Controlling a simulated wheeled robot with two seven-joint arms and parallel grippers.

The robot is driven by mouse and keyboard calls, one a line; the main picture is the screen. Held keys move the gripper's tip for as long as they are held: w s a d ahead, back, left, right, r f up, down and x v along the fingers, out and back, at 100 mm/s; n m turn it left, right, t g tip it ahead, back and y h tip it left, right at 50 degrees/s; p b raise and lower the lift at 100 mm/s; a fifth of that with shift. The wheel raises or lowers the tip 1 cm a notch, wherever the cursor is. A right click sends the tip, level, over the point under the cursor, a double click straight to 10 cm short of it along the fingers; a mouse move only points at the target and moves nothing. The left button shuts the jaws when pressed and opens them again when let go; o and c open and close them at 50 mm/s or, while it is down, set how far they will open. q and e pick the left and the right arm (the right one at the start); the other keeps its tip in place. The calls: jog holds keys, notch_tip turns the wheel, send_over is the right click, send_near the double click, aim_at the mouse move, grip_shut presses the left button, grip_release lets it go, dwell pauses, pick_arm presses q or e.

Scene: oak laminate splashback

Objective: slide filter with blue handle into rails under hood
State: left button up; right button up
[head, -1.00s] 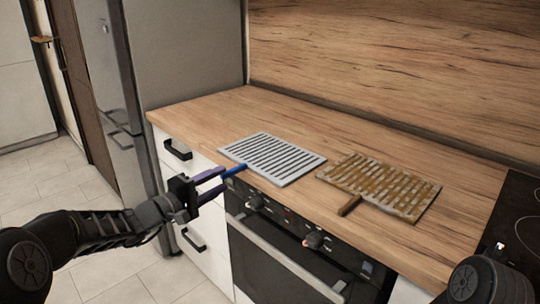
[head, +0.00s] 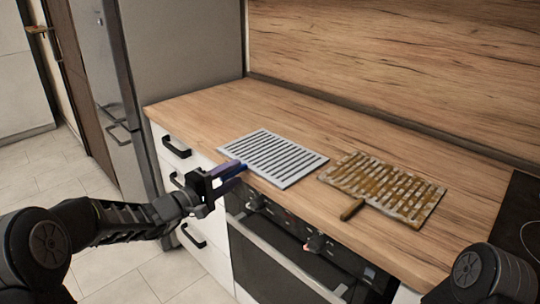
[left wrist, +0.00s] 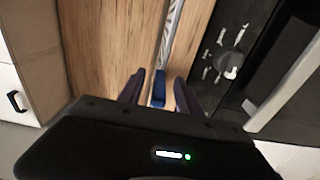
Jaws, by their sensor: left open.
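The filter with the blue handle (head: 273,158) is a light grey slotted panel lying flat on the wooden counter. Its blue handle (left wrist: 159,90) points toward the counter's front edge. My left gripper (head: 240,169) is open, with its two purple fingers on either side of the handle. In the left wrist view, the left gripper (left wrist: 159,88) has the handle between its fingers, with gaps showing at the sides, and the panel is seen nearly edge-on beyond. Of my right arm only a dark part shows at the lower right; its gripper is out of view. The hood and rails are not in view.
A brown, stained slotted filter (head: 385,187) with a brown handle lies to the right on the counter (head: 330,125). A black oven (head: 285,258) with knobs is below the front edge. A dark hob (head: 522,225) is at far right. The counter behind the filters is clear.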

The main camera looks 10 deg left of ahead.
pick_arm(q)
jog(key=shift+c, duration=0.2)
grip_shut()
dwell(1.1)
